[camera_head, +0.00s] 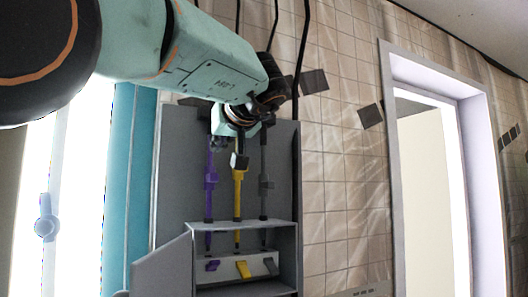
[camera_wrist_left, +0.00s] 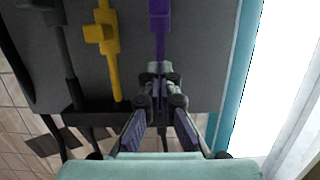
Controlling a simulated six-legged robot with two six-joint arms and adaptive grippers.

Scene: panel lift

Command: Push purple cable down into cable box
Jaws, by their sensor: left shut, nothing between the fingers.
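The purple cable (camera_head: 210,180) hangs at the left of a row of cables on a grey back panel, with a thicker block partway down. The cable box (camera_head: 288,240) is a grey open-fronted box below; the purple cable runs down into its top. My left gripper (camera_head: 217,143) is at the upper end of the purple cable, above the box, partly hidden by its own wrist. In the left wrist view its fingers (camera_wrist_left: 157,72) are shut, with the tips over or against the purple cable (camera_wrist_left: 160,20); contact is unclear. My right gripper is not in view.
A yellow cable (camera_head: 238,190) and a grey cable (camera_head: 263,170) hang to the right of the purple one. Purple, yellow and grey tabs (camera_head: 242,269) show inside the box. A tiled wall and a doorway (camera_head: 430,190) are to the right.

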